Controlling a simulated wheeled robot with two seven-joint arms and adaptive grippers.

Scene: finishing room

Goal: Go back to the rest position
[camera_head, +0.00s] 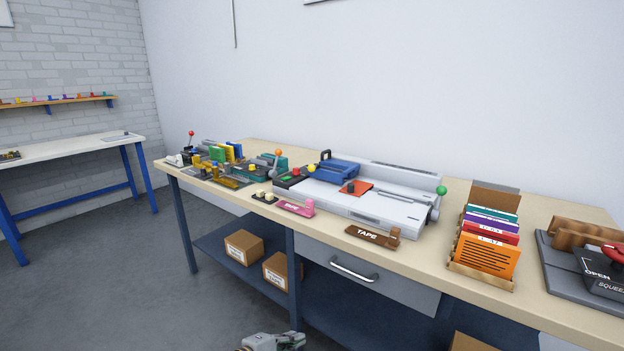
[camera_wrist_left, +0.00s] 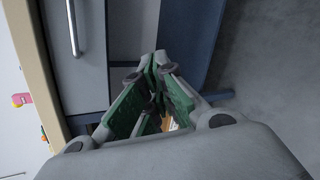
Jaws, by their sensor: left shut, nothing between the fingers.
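My left gripper (camera_head: 272,342) shows at the bottom edge of the head view, low in front of the workbench, and only its top part is in frame. In the left wrist view its green-padded fingers (camera_wrist_left: 154,64) come together at the tips, with nothing held between them. The fingers are apart from the bench and its drawer. My right gripper is in neither view.
The long workbench (camera_head: 450,268) carries a white machine (camera_head: 385,208), a brown TAPE block (camera_head: 372,237), a card rack (camera_head: 486,245) and a dark press (camera_head: 590,270). A drawer handle (camera_head: 354,270) sticks out in front. Boxes (camera_head: 244,247) stand on the lower shelf. Open floor (camera_head: 120,275) lies left.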

